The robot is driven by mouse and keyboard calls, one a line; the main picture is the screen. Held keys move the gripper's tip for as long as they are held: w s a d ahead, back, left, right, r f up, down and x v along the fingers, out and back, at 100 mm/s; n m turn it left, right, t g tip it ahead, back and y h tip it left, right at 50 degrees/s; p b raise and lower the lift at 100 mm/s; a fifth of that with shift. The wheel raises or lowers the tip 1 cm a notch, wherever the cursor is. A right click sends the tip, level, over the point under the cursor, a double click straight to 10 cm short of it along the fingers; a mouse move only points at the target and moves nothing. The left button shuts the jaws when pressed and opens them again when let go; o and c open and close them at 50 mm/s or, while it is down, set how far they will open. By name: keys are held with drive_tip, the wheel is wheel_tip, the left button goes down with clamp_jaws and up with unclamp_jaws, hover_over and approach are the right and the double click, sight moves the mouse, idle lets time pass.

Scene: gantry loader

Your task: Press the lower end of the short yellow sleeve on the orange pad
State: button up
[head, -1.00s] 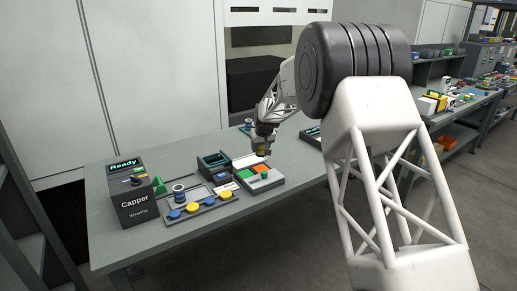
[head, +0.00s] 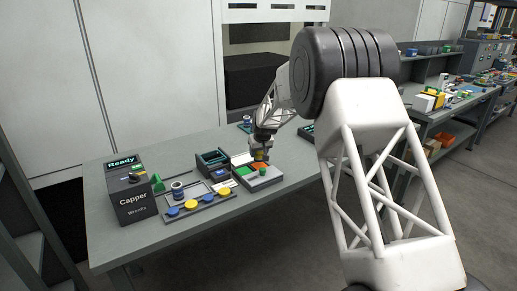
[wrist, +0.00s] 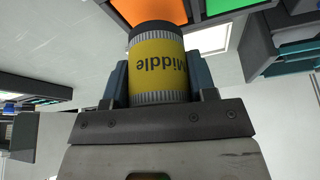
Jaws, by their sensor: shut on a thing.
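The short yellow sleeve (wrist: 160,65) carries the word "Middle" and has ribbed grey bands and a dark end. My gripper (wrist: 162,82) is shut around it, one finger on each side. In the head view my gripper (head: 261,148) holds the small yellow sleeve (head: 259,156) upright, just above the orange pad (head: 256,165). In the wrist view the dark end lies close to the orange pad (wrist: 176,8); I cannot tell whether they touch.
A green pad (wrist: 230,5) sits beside the orange one on the same grey box (head: 264,181). Left of it are a tray (head: 215,205) with blue and yellow discs and the black Capper machine (head: 132,198). Bare table lies at the front and right.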

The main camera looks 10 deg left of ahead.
sight(257, 163)
drive_tip(key=shift+f, duration=1.75)
drive_tip(key=shift+r, duration=0.1)
idle(0.3)
drive_tip(key=shift+r, duration=3)
drive_tip(key=shift+a, duration=0.15)
